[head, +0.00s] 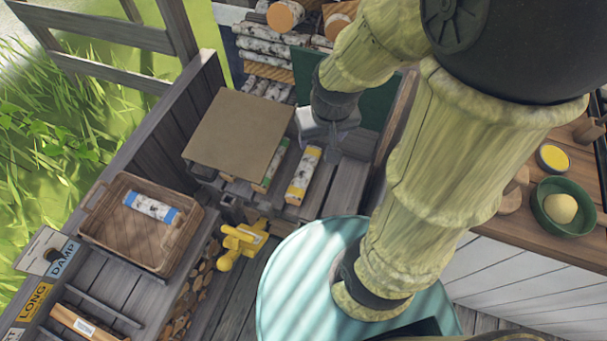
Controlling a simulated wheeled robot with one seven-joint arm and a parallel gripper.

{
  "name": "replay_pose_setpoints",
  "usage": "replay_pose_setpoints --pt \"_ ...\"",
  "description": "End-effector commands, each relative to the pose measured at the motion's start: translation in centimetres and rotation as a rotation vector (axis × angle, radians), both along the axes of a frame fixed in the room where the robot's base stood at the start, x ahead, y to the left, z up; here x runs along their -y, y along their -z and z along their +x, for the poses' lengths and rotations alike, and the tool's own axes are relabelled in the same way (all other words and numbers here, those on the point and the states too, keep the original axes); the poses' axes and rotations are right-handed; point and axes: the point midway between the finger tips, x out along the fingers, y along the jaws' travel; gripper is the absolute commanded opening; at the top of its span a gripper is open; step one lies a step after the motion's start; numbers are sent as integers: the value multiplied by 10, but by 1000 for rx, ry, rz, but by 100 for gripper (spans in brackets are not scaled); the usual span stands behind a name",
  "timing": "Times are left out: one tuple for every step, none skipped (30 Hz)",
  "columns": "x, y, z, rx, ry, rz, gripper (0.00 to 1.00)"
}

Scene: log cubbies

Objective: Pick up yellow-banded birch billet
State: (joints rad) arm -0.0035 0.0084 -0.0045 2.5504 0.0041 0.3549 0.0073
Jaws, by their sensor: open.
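The yellow-banded birch billet (302,177) lies on the grey wooden bench, with yellow bands at both ends and pale bark between. A green-banded billet (270,165) lies close to its left, partly under a brown board. My gripper (324,137) is open, just above and beyond the billet's far end. It appears apart from the billet, though the exact gap is hard to judge. The fingertips are small and partly hidden by my arm.
The brown board (238,135) overhangs the bench to the left. A wicker tray (110,235) holds a blue-banded billet (152,207). A yellow tool-like object (240,242) sits nearer. Stacked logs (268,47) stand behind. A green bowl (570,222) is at right.

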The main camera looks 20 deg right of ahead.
Motion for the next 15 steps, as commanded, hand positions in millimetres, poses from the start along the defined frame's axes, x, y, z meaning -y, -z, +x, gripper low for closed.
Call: replay_pose_setpoints --pt "0 10 4 -7 13 5 74" --pt "0 15 7 -13 26 9 76" --pt "0 24 13 -21 49 16 76" --pt "0 32 18 -30 68 20 76" --pt "0 40 24 -40 89 26 76" --pt "0 53 33 -54 125 36 76" --pt "0 64 39 -66 153 41 76" --pt "0 75 46 -78 182 47 76" --pt "0 90 57 -94 225 55 76" --pt "0 102 64 -107 256 59 76" --pt "1 113 72 -118 289 63 76" --pt "0 129 82 -135 330 68 76" --pt "1 141 89 -145 362 70 76" --pt "1 152 96 -157 394 72 76" --pt "1 168 106 -170 433 73 76"
